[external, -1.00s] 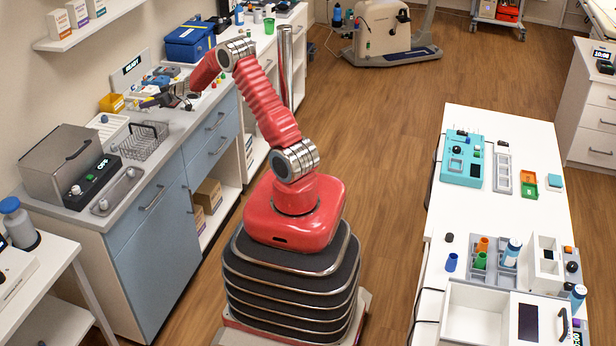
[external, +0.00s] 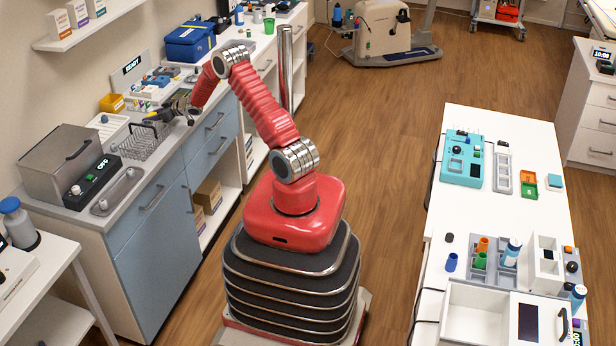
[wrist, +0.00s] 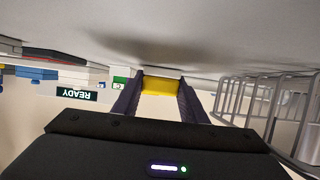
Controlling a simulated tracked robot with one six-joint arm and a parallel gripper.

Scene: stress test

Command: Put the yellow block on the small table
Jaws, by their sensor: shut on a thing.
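The yellow block (wrist: 158,86) shows in the wrist view between the two dark fingers of my gripper (wrist: 157,92), which is shut on it. In the external view my gripper (external: 160,115) is over the grey counter on the left, just above and behind the wire rack. The block is too small there to make out clearly. A small white table (external: 62,246) stands at the lower left, in front of the counter; a bottle and a white device are on it.
The wire rack (external: 148,140) stands close to my gripper and also shows in the wrist view (wrist: 285,110). A long white table (external: 470,210) is at the right.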

